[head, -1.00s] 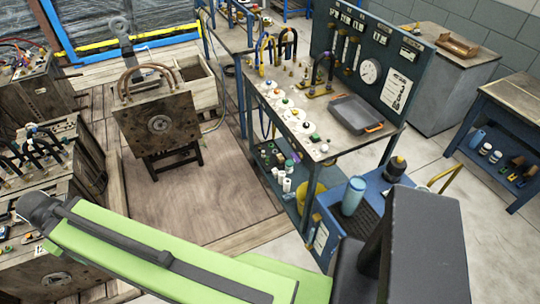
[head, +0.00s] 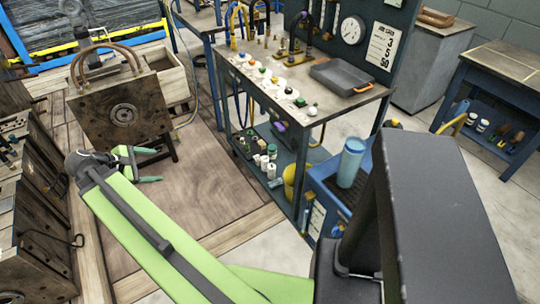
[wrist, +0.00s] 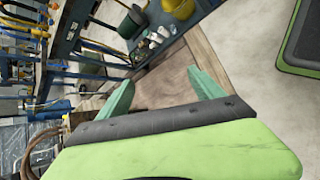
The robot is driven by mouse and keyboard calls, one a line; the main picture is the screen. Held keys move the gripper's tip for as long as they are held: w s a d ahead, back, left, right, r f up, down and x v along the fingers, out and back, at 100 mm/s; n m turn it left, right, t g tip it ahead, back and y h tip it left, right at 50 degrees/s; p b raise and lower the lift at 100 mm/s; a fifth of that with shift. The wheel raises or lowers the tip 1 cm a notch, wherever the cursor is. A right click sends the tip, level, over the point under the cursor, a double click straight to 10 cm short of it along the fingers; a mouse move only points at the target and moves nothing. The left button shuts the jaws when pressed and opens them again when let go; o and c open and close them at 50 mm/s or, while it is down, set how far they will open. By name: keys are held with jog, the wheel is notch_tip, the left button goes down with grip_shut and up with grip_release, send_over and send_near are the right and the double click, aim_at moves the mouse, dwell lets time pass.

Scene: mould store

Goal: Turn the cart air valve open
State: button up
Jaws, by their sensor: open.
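My gripper (head: 158,165) is at the left of the head view, over the wooden floor in front of a rusty mould plate. Its two green fingers are apart with nothing between them. They also show in the wrist view (wrist: 160,78), spread over the floor. A dark blue metal bench (head: 375,92) with a gauge panel (head: 355,45) stands right of the gripper, well apart from it. White discs with coloured knobs (head: 285,90) line its near edge. A low blue cart (head: 322,180) stands in front, partly hidden by my arm. I cannot tell which fitting is the air valve.
The mould plate (head: 100,105) stands on a dark stand behind my gripper. Old moulds (head: 30,250) crowd the left edge. A blue bottle (head: 351,162) stands on the low cart. A blue table (head: 500,75) is far right. The wooden floor (head: 205,170) before the bench is clear.

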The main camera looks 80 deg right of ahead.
jog(key=s+d+f+n+g+h+b, duration=0.1)
jog(key=s+d+f+g+b, duration=0.1)
jog(key=s+d+f+b, duration=0.25)
jog(key=s+d+f+n+g+h+b, duration=0.1)
jog(key=s+d+g+b, duration=0.1)
jog(key=s+d+b, duration=0.35)
jog(key=n+g+h+b, duration=0.2)
jog(key=g+b, duration=0.3)
jog(key=b, duration=0.1)
send_near(277, 127)
jog(key=x, duration=0.8)
jog(key=shift+s+d+r, duration=0.1)
jog(key=shift+s+d, duration=0.05)
jog(key=shift+s, duration=0.1)
